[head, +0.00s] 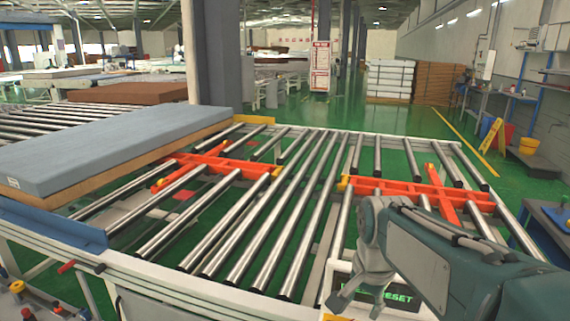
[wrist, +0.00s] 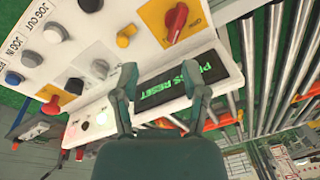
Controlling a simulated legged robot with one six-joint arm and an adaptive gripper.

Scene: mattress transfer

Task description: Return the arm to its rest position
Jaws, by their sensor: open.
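My gripper (head: 357,303) is at the near edge of the roller conveyor in the head view, at the end of my green-grey arm (head: 440,262), which reaches in from the lower right. In the wrist view my gripper (wrist: 160,88) has its two fingers apart with nothing held between them. It is over a white control panel (wrist: 75,35) with several knobs and buttons. The panel's display (wrist: 180,88) shows green text reading "PRESS RESET". The display also shows partly behind my gripper in the head view (head: 400,299). Whether the fingers touch the panel cannot be told.
The roller conveyor (head: 255,243) spans the middle, with orange crossbars (head: 405,188) among its rollers. A grey-blue mattress (head: 110,145) lies on a wooden-coloured layer at the left. A grey pillar (head: 213,55) stands behind. Green floor (head: 400,120) is open at the back right.

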